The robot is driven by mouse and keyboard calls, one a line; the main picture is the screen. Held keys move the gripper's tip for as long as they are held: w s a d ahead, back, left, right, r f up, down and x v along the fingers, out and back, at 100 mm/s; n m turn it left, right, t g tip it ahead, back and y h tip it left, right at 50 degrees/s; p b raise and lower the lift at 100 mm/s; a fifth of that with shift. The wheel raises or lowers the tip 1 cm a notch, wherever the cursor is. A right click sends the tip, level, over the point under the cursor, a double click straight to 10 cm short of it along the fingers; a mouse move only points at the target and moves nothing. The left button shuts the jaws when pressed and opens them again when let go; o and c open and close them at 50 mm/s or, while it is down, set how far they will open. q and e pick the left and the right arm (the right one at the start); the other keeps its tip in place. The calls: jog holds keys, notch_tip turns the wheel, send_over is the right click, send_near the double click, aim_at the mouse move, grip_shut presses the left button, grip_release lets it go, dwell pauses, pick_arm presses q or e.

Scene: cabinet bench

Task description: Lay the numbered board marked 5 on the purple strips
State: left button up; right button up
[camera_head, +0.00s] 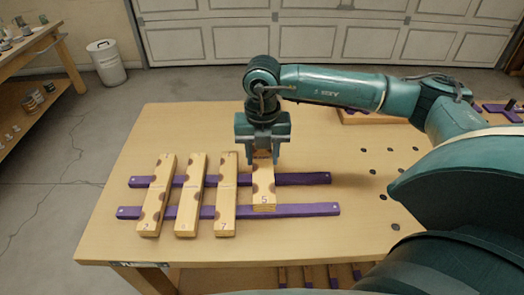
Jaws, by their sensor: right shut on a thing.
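The board marked 5 (264,190) is a light wooden board with dark notches at its edges. My right gripper (263,156) points down and is shut on its far end. The board lies over both purple strips (295,210), to the right of the other boards; I cannot tell whether it touches the strips. The strips run left to right, one behind the other. My left gripper is not in view.
Three similar boards lie across the strips to the left, the nearest marked 7 (226,195). The wooden bench (190,125) has dark round holes at its right. The strips are bare right of board 5. A shelf (25,65) and a white bin (106,62) stand at the far left.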

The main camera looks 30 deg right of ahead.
jog(key=shift+f, duration=0.3)
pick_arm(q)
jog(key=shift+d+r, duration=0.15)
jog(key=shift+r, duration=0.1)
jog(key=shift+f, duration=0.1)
pick_arm(e)
jog(key=shift+f+b, duration=0.5)
jog(key=shift+b, duration=0.05)
notch_tip(320, 180, down, 5)
jog(key=b, duration=0.4)
jog(key=shift+r, duration=0.15)
jog(key=shift+f+b, duration=0.5)
jog(key=shift+f, duration=0.15)
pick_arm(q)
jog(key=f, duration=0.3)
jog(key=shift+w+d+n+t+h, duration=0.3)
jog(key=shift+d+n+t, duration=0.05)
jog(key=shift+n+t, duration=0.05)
pick_arm(e)
jog(key=shift+f, duration=0.1)
